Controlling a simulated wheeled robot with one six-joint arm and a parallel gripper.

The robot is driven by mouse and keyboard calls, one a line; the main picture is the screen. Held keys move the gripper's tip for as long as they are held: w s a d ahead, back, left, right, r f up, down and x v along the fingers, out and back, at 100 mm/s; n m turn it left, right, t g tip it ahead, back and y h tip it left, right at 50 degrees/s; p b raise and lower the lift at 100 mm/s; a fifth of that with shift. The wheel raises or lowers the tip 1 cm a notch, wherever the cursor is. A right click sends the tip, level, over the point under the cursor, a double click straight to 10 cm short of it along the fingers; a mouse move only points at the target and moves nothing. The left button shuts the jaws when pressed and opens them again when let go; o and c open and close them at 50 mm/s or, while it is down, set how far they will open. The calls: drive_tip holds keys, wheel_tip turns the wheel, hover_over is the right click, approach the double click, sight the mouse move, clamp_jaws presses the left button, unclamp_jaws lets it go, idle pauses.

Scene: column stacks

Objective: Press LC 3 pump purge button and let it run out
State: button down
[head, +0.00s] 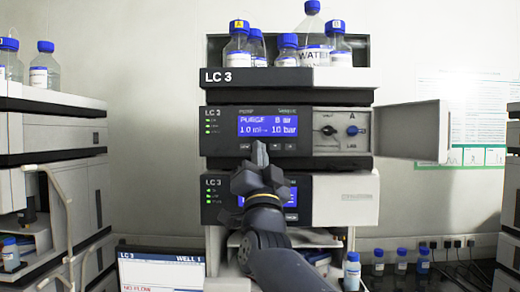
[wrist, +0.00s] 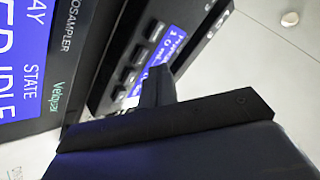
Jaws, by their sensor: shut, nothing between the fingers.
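The pump module (head: 222,145) sits under the LC 3 tray (head: 290,78) in the middle stack.
An open door panel (head: 415,130) sticks out right of the pump's knobs. Blue-capped bottles (head: 238,45) stand in the tray above. The autosampler (head: 345,200) is below, behind my arm. A monitor (head: 160,270) at lower left reads LC 3, WELL 1, NO FLOW.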

drive_tip(key=s+b, duration=0.2)
drive_tip(key=s, duration=0.2)
drive_tip(key=shift+s, duration=0.4)
idle(0.4)
drive_tip(key=w+p, duration=0.1)
drive_tip(key=p, duration=0.2)
drive_tip(key=shift+w+r+p, duration=0.3)
drive_tip(key=shift+w+p, duration=0.1)
drive_tip(key=shift+p, duration=0.45)
